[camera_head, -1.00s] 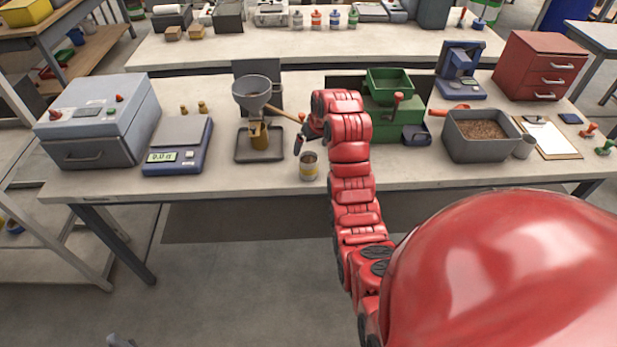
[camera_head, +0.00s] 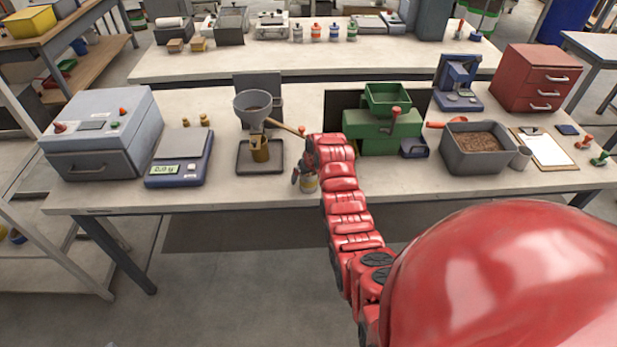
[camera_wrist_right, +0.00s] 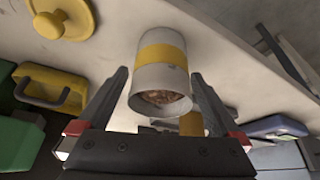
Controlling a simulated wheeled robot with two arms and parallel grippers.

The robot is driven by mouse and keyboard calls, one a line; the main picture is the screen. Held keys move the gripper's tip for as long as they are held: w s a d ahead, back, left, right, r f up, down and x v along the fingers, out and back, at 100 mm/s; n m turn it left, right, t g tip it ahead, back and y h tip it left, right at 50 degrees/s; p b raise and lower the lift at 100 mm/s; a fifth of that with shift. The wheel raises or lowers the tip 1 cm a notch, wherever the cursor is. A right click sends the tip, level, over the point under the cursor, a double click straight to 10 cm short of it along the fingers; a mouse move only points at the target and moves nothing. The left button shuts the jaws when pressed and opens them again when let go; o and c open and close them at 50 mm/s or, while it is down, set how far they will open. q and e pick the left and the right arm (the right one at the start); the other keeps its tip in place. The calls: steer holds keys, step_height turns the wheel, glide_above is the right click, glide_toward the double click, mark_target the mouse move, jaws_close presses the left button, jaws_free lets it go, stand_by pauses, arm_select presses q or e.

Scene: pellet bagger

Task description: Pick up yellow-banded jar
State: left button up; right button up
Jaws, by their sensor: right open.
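The yellow-banded jar (camera_head: 310,184) stands near the front edge of the workbench, partly hidden by my right gripper (camera_head: 299,177). In the right wrist view the jar (camera_wrist_right: 162,52) is a pale cylinder with a yellow band and brown pellets inside its open mouth. My right gripper (camera_wrist_right: 160,78) is open, with one finger on each side of the jar. I cannot tell whether either finger touches it. My left gripper is not in view.
A funnel stand (camera_head: 253,105) is just behind and left of the jar. A blue scale (camera_head: 179,171) stands further left. A green machine (camera_head: 382,130) and a grey pellet bin (camera_head: 478,160) are on the right. The bench front (camera_head: 420,182) right of my arm is clear.

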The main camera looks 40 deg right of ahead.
steer(key=shift+w+f, duration=0.15)
steer(key=shift+f, duration=0.25)
steer(key=c, duration=1.6)
steer(key=shift+r, duration=0.1)
steer(key=shift+r, duration=0.1)
